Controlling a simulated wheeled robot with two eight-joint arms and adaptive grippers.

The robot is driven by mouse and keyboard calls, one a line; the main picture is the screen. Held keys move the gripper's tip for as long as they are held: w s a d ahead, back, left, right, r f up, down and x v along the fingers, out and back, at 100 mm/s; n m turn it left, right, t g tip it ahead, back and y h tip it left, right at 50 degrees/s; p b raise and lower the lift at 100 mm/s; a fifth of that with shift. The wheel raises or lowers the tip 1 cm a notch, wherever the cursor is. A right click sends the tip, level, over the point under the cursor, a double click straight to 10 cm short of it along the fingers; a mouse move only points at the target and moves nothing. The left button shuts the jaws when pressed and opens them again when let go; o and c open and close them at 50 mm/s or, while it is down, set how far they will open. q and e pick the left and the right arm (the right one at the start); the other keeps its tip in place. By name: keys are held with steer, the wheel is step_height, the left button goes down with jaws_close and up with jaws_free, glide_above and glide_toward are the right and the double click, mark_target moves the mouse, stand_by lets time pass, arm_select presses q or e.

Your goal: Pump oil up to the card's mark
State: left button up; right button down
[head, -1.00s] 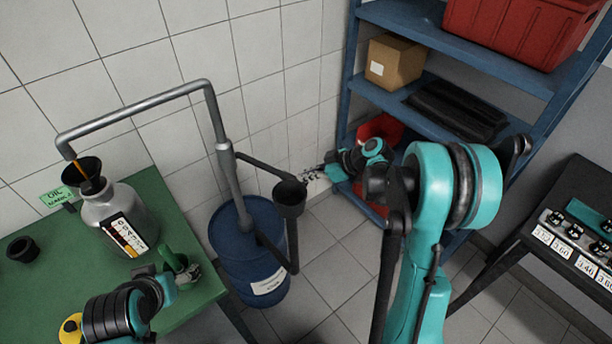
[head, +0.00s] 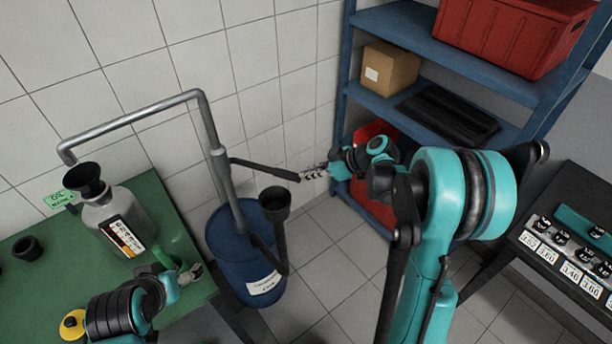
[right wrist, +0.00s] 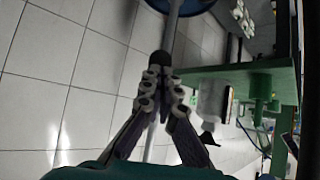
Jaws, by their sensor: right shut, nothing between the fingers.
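A grey oil can (head: 104,215) with a black funnel (head: 86,181) in its mouth stands on the green table; its label has a dark-to-yellow strip. A green card (head: 60,200) reading OIL leans behind it, its small print unreadable. The pump's grey pipe (head: 130,112) rises from the blue barrel (head: 240,235) and ends above the funnel; no oil stream shows. My right gripper (head: 305,175) is shut and empty at the free end of the black pump handle (head: 262,168); contact is unclear. It also shows in the right wrist view (right wrist: 162,82). My left gripper (head: 192,272) is over the table; its jaws are unclear.
A blue shelf (head: 460,60) holds a red crate (head: 515,35) and a cardboard box (head: 390,68). A dark bench (head: 550,215) with labelled parts stands right. A small black cup (head: 27,248) is on the table.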

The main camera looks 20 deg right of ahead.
arm_select(q)
steer(key=shift+w+a+r+p, duration=0.2)
steer(key=shift+r+p, duration=0.15)
steer(key=shift+w+a+r+p, duration=0.15)
steer(key=shift+r+p, duration=0.2)
arm_select(e)
steer(key=v, duration=0.6)
steer(key=shift+s+d, duration=0.3)
steer(key=shift+d, duration=0.2)
steer(key=shift+f, duration=0.1)
stand_by(0.6)
